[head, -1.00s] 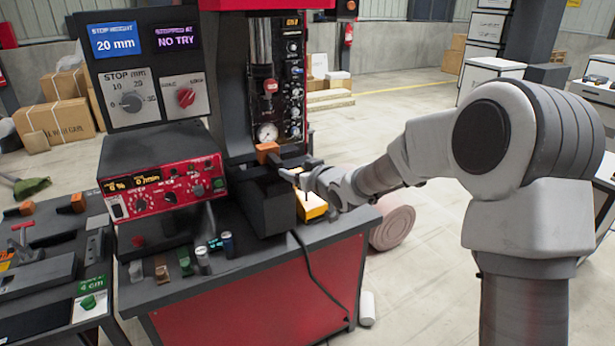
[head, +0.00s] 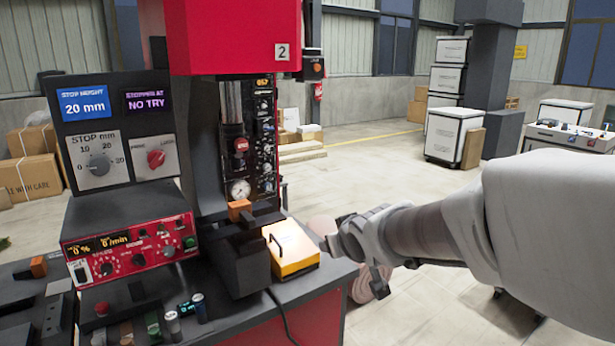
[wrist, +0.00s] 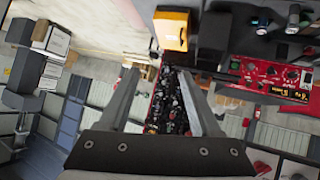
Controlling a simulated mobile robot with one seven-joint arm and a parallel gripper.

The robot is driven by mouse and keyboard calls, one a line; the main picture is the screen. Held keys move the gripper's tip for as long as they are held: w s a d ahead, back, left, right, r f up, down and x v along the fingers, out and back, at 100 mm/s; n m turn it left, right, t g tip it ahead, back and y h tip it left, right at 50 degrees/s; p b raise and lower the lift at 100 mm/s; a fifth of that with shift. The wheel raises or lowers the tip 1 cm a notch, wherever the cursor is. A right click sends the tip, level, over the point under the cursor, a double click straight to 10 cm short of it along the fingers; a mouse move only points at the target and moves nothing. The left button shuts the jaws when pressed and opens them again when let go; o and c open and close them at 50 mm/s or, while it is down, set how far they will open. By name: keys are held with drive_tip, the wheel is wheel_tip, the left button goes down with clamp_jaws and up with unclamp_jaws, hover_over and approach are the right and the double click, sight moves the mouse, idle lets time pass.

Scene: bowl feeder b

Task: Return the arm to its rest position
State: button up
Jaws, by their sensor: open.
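My arm reaches in from the right of the head view. My gripper (head: 352,258) is beside the right end of the machine bench, to the right of a yellow box with a black handle (head: 290,248), and apart from it. In the wrist view my gripper (wrist: 160,92) shows two spread fingers with nothing held between them. The yellow box also shows at the top of the wrist view (wrist: 173,28).
The red press (head: 232,38) stands on the bench, with an orange block (head: 239,210) at its front. A red control box (head: 130,242) is on the left. A round pinkish roll (head: 368,284) is on the floor behind my gripper. Open floor lies behind on the right.

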drive_tip(key=s+d+m+g, duration=0.2)
drive_tip(key=s+d, duration=0.2)
drive_tip(key=s, duration=0.9)
drive_tip(key=s+d+f+m+g+h, duration=0.1)
drive_tip(key=s+d+g, duration=0.2)
drive_tip(key=s, duration=1)
drive_tip(key=shift+s+d+f+m+h, duration=0.2)
drive_tip(key=shift+s+d+m+h, duration=0.15)
drive_tip(key=shift+d, duration=0.2)
